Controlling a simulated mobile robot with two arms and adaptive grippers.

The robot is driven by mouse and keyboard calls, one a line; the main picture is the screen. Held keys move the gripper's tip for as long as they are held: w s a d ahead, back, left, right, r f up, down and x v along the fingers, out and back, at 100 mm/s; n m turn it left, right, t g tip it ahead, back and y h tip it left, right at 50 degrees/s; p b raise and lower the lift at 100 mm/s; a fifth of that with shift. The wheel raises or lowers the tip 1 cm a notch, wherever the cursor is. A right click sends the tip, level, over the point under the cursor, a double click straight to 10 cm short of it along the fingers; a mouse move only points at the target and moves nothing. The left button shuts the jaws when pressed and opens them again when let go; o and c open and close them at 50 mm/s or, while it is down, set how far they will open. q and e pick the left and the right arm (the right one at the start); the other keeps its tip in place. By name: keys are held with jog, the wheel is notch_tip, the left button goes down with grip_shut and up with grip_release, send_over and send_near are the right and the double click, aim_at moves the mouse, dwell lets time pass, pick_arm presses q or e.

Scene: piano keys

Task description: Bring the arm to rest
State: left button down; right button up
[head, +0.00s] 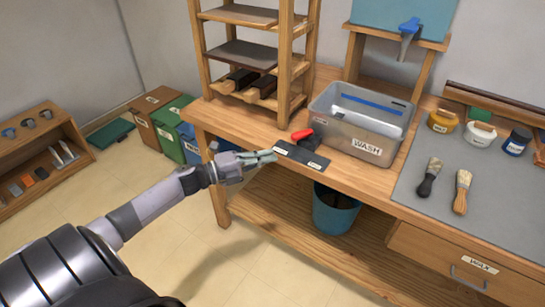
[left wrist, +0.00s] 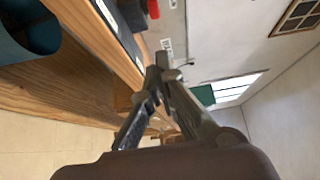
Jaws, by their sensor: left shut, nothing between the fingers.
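My left arm reaches in from the lower left in the head view. Its gripper (head: 262,158) is shut and empty, at the front edge of the wooden workbench (head: 240,130), close to a dark labelled plate (head: 301,156). In the left wrist view the two fingers of the gripper (left wrist: 158,62) meet at their tips with nothing between them. I cannot tell from the head view whether the fingertips touch the bench edge. My right gripper is in neither view. No piano keys show.
A blue bucket (head: 335,210) sits below. Bins (head: 168,128) and a low shelf (head: 40,160) stand left. The floor between is clear.

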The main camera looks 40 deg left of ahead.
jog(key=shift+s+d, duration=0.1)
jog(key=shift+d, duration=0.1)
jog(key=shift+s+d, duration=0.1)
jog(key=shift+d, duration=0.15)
